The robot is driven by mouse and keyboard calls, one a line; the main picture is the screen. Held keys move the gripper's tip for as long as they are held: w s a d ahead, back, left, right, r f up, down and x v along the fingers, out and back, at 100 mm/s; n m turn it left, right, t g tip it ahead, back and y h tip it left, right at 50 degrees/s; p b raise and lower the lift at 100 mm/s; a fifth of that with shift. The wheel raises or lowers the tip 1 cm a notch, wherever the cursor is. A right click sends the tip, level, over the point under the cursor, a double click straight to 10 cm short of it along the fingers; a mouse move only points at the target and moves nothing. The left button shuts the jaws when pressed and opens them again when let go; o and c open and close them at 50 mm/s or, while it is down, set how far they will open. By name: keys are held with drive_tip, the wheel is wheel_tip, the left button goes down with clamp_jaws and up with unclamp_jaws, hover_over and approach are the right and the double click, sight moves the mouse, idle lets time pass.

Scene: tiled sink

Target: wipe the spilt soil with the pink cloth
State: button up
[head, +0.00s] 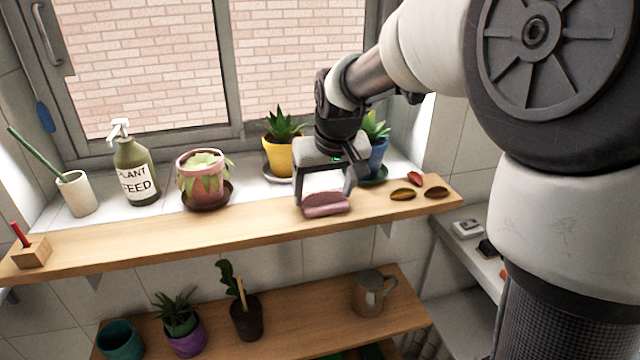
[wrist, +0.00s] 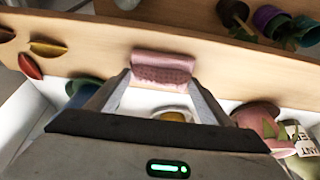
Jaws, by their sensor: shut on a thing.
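The pink cloth (head: 325,207) is folded into a small pad and is at the front part of the upper wooden shelf (head: 110,241). My gripper (head: 325,186) points down and is shut on the cloth. In the wrist view the cloth (wrist: 163,67) sits between the fingertips (wrist: 163,80), over the shelf board. The cloth looks to be at the board's surface, but I cannot tell whether it touches. I see no spilt soil; the cloth and gripper hide part of the board.
Dry leaves (head: 403,194) lie right of the cloth. A pink pot (head: 204,177), a green plant-feed bottle (head: 136,172), a yellow pot (head: 279,156) and a blue pot (head: 377,158) stand behind or left. The front edge drops to a lower shelf (head: 300,325) with pots and a metal mug (head: 369,293).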

drive_tip(key=r+p, duration=0.2)
drive_tip(key=r, duration=0.1)
drive_tip(key=shift+d, duration=0.3)
wheel_tip(320, 180, up, 5)
drive_tip(key=p, duration=0.4)
drive_tip(key=shift+r, duration=0.1)
